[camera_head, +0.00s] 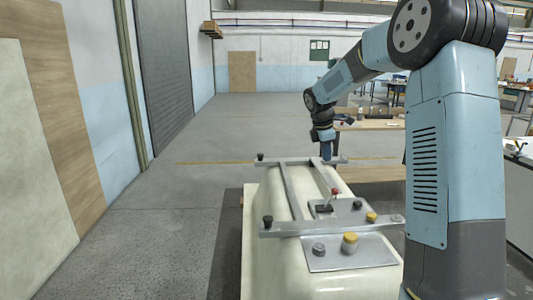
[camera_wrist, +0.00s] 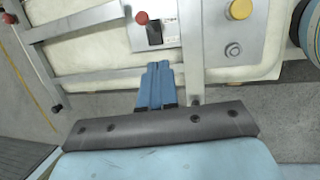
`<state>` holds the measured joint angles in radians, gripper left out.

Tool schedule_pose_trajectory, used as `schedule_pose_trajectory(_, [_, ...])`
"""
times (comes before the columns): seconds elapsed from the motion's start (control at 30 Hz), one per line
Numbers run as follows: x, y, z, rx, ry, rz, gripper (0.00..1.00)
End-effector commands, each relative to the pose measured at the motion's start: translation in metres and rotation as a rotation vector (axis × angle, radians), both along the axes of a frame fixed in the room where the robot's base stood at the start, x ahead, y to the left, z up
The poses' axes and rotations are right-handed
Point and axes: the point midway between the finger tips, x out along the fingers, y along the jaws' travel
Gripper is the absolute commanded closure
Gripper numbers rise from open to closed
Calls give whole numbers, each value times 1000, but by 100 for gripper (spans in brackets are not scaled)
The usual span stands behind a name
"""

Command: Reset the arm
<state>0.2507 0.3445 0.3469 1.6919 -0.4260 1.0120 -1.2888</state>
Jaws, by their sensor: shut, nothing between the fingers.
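In that view the fingertips appear beside a metal plate with a black switch (camera_wrist: 154,35). I cannot tell the exact height of the fingers above the shell.
A metal frame (camera_head: 290,190) lies on the shell, with black knobs at its corners. A red-topped lever (camera_head: 334,193) and a yellow button (camera_head: 349,242) stand up from plates. Tables (camera_head: 380,124) stand behind on the right. Open floor (camera_head: 150,220) lies to the left.

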Motion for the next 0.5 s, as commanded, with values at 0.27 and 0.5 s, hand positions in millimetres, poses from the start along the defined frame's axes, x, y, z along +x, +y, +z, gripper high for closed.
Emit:
schedule_pose_trajectory(0.27, [-73, 14, 50, 42, -107, -238, 100])
schedule_pose_trajectory(0.5, [-138, 21, 78, 105, -197, -452, 100])
